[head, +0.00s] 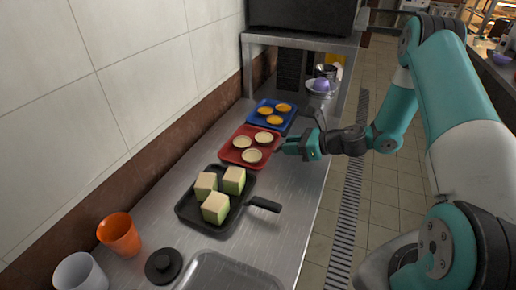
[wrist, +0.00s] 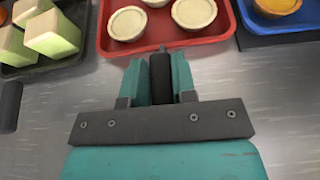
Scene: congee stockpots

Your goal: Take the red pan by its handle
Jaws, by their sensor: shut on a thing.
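The red pan (head: 233,157) is a square tray-like pan on the steel counter, with several pale round tarts (head: 252,156) in it. In the wrist view the red pan (wrist: 213,30) lies just beyond my fingertips. Its black handle (wrist: 161,72) points toward my gripper and sits between the two teal fingers. My gripper (head: 290,147) reaches in from the counter's right side. In the wrist view my gripper (wrist: 160,75) is shut on the handle. The pan appears level on the counter.
A black pan (head: 188,213) with green-sided cubes stands in front, its handle pointing right. A blue pan (head: 260,112) with orange tarts is just behind. An orange cup (head: 119,236), a white cup (head: 80,273) and a black lid (head: 163,266) are nearer. A tiled wall bounds the left.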

